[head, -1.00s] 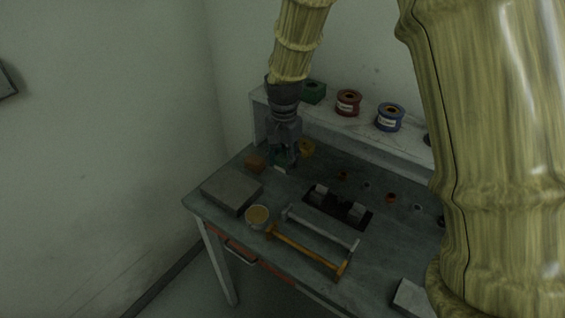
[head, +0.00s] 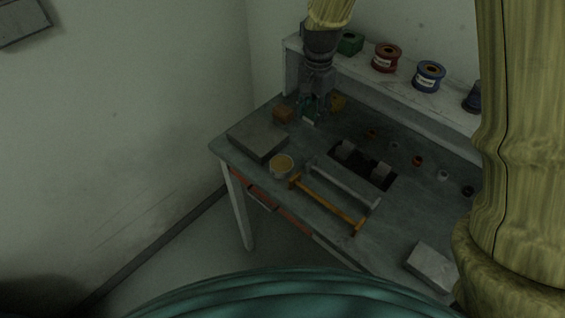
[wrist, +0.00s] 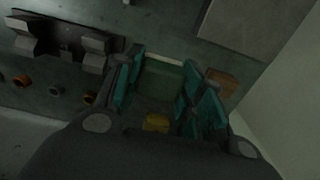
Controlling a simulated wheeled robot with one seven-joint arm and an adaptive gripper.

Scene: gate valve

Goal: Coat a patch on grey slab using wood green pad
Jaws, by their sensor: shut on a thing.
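The grey slab (head: 257,139) lies flat at the table's left end; part of it shows at the top of the wrist view (wrist: 250,28). My gripper (head: 311,108) points down at the back of the table, behind and right of the slab and apart from it. Its teal fingers are shut on a green pad (wrist: 162,78) with a pale strip along one edge. The pad is small and dark in the head view, and whether it touches the table I cannot tell. A pale cup (head: 281,169) with tan contents stands in front of the slab.
An orange-brown block (head: 283,114) sits left of my gripper, a yellow one (head: 338,103) right. A grey bar (head: 343,184) and orange handle (head: 330,206) lie right of the cup, before a dark recess with grey blocks. Spools (head: 430,75) stand on the back shelf.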

